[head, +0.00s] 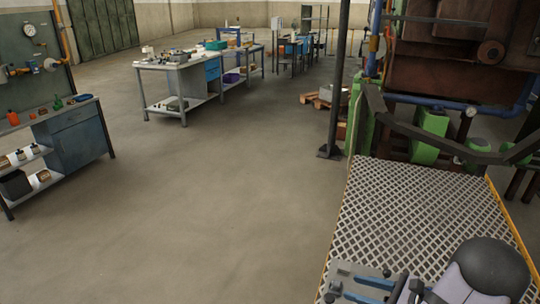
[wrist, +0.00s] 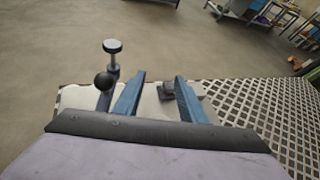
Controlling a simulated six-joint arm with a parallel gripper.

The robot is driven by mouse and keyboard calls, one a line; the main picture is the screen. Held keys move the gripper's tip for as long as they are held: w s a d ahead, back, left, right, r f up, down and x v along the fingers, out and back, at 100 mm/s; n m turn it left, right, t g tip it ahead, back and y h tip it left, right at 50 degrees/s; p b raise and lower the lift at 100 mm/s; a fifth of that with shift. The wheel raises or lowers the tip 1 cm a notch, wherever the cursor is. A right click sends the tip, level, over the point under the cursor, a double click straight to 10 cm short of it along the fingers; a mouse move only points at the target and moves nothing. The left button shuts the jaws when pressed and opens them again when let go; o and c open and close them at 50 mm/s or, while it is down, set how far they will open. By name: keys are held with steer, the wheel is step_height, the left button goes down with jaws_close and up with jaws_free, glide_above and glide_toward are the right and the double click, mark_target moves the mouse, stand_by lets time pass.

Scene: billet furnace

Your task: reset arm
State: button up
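My gripper (head: 352,286) is low at the right in the head view, above the near end of the grated platform (head: 415,215). Its two blue fingers point left there. In the wrist view my gripper (wrist: 160,82) shows both fingers apart with nothing held between them. A pale panel (wrist: 75,98) with a dark round knob (wrist: 103,81) and a dark-capped post (wrist: 113,48) lies beyond the fingers. A small dark fitting (wrist: 167,90) shows in the gap between the fingers; its distance from them is unclear.
A dark post (head: 336,80) and the furnace machinery (head: 445,60) with a dark railing (head: 430,138) stand beyond the platform. A workbench (head: 178,65) stands at the back, a blue cabinet bench (head: 80,140) at the left. The concrete floor (head: 200,200) between is clear.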

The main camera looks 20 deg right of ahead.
steer(key=w+a+r+n+g, duration=0.4)
steer(key=w+a+n, duration=0.3)
steer(key=w+a, duration=0.1)
steer(key=s+a+n+g+p, duration=0.1)
steer(key=s+a+n+g, duration=0.15)
steer(key=a+n, duration=0.35)
steer(key=s+a+n+g, duration=0.2)
steer(key=a+n+g, duration=0.1)
steer(key=a, duration=0.5)
steer(key=s+a+n+g+h+p, duration=0.1)
steer(key=s+a+n+g+h, duration=0.1)
steer(key=s+a+n+h, duration=0.3)
steer(key=s+a+n, duration=0.1)
steer(key=s+n, duration=0.3)
steer(key=n, duration=0.5)
steer(key=shift+a, duration=0.35)
